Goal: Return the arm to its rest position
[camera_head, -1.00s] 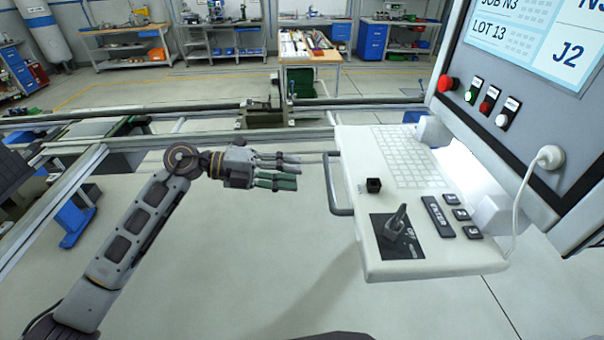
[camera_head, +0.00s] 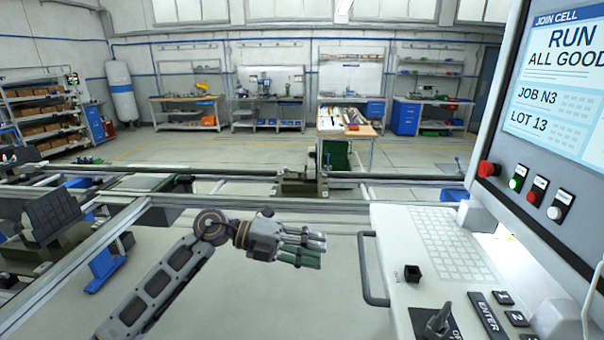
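My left gripper (camera_head: 313,248) is at the end of my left arm, which comes in from the lower left. It is in the air over the pale floor, left of the control console's handle (camera_head: 373,270). Its fingers point right and look extended, with nothing visible between them. A small gap shows between the fingers and the handle. The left arm is bent at the wrist joint, low in the view. My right gripper is not in view.
A metal rail frame (camera_head: 240,202) crosses behind the gripper. Workbenches stand along the far wall.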

